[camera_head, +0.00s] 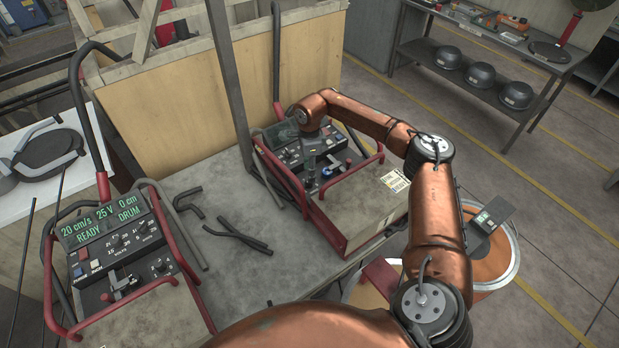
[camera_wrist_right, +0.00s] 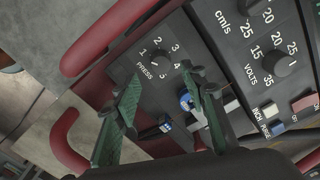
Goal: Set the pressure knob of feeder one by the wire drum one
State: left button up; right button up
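The pressure knob (camera_wrist_right: 159,57), black with numerals around it and marked PRESS, sits on a feeder's dark panel in the right wrist view. In the head view my right gripper (camera_head: 312,172) is over the panel of the right feeder (camera_head: 350,212). In the wrist view its green fingers (camera_wrist_right: 159,76) are spread, with the knob between and beyond the tips. I cannot tell whether they touch it. An orange wire drum (camera_head: 493,268) stands on the floor right of that feeder, partly hidden by my arm. My left gripper is not in view.
A second feeder (camera_head: 120,240) with a lit display stands at left. Red guard bars (camera_wrist_right: 68,140) flank the panel. A blue fitting (camera_wrist_right: 187,100) and the VOLTS knob (camera_wrist_right: 285,66) are near the fingers. Bent black rods (camera_head: 238,238) lie on the bench between feeders.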

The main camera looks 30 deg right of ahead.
jog(key=f, duration=0.2)
jog(key=f+p, duration=0.1)
jog(key=f, duration=0.1)
jog(key=shift+w+a, duration=0.1)
jog(key=shift+w, duration=0.1)
jog(key=shift+s+f, duration=0.1)
jog(key=shift+f, duration=0.4)
grip_shut()
